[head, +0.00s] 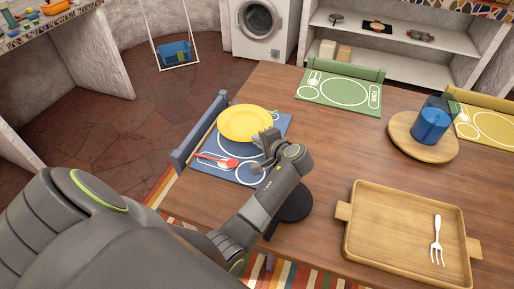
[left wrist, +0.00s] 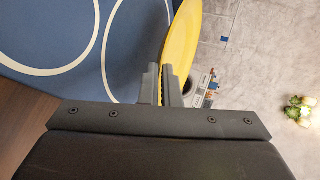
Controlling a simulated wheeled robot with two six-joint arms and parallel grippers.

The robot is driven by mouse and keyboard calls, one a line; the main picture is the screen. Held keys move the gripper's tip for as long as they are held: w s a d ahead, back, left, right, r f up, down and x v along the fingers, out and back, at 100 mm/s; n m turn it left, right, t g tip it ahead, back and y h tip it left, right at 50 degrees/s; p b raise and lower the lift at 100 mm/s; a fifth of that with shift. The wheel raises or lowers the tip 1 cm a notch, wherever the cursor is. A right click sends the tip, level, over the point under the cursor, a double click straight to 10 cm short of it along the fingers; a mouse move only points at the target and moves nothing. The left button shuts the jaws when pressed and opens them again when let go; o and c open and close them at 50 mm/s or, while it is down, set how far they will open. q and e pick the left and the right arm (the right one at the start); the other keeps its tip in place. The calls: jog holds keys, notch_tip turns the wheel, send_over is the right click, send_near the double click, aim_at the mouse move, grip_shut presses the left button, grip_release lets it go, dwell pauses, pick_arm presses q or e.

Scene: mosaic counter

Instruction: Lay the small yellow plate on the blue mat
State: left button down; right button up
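The small yellow plate (head: 244,122) is over the far end of the blue mat (head: 243,180) in the head view. Whether it touches the mat I cannot tell. My left gripper (head: 266,140) has its fingers on the plate's near right rim. In the left wrist view, the plate (left wrist: 183,40) runs edge-on between the fingers of the gripper (left wrist: 166,88). The mat (left wrist: 40,40) with white outlines lies to the left there. My right gripper is not in view.
A red spoon (head: 217,161) lies on the mat. A blue chair back (head: 198,132) stands at the table's left edge.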

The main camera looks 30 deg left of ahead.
aim_at(259, 156)
pick_arm(q)
jog(key=shift+f, duration=2.2)
jog(key=c, duration=1.9)
grip_release()
jog(key=shift+f, duration=0.1)
